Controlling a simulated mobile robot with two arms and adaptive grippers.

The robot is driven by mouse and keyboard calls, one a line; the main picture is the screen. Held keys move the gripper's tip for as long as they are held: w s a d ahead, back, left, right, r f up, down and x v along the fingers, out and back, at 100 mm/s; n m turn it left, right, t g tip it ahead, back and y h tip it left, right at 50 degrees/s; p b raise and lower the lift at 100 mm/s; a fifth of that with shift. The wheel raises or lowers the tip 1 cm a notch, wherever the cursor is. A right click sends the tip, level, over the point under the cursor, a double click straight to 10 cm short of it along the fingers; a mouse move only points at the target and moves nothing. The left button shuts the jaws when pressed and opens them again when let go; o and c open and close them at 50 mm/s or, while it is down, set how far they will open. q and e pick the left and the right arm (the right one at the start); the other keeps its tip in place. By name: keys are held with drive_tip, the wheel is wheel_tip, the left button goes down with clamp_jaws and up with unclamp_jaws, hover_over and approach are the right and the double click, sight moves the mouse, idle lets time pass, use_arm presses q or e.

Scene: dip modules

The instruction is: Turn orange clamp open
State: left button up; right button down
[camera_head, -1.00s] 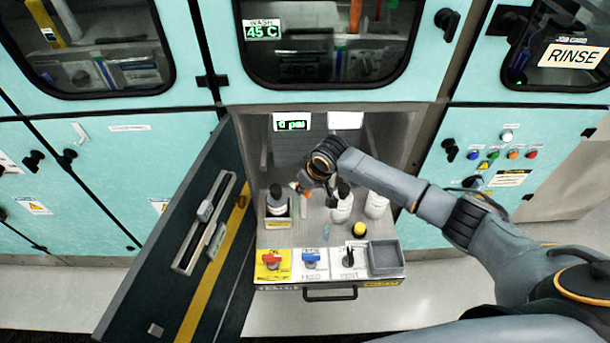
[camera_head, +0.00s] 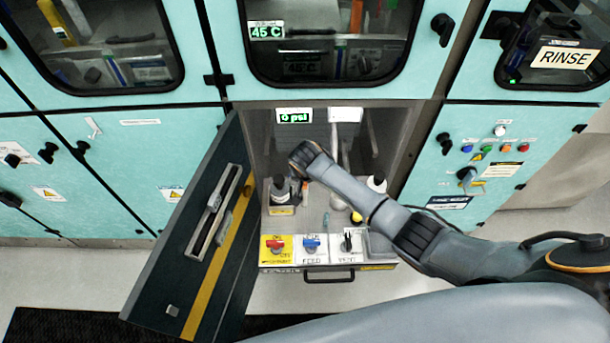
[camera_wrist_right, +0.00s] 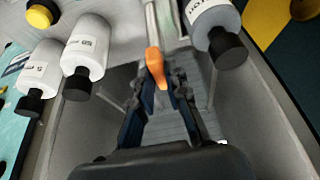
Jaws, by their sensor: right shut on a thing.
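The orange clamp (camera_wrist_right: 154,65) is a slim orange lever in the middle of the right wrist view, at the end of a pale pipe. My right gripper (camera_wrist_right: 158,82) has its dark fingers closed around the lever, one on each side. In the head view my right wrist reaches into the open bay and hides most of the gripper and the clamp. My left gripper is not in view.
White bottles (camera_wrist_right: 88,45) stand left of the clamp and a grey bottle (camera_wrist_right: 211,22) stands right. An open dark door (camera_head: 190,235) flanks the bay. The drawer front has red (camera_head: 275,243), blue (camera_head: 311,243) and black (camera_head: 347,241) handles. A display (camera_head: 294,116) reads 0 psi.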

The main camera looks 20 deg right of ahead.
idle(0.5)
drive_tip(key=c, duration=1.3)
unclamp_jaws()
drive_tip(key=v, duration=1.2)
drive_tip(key=shift+s, duration=0.1)
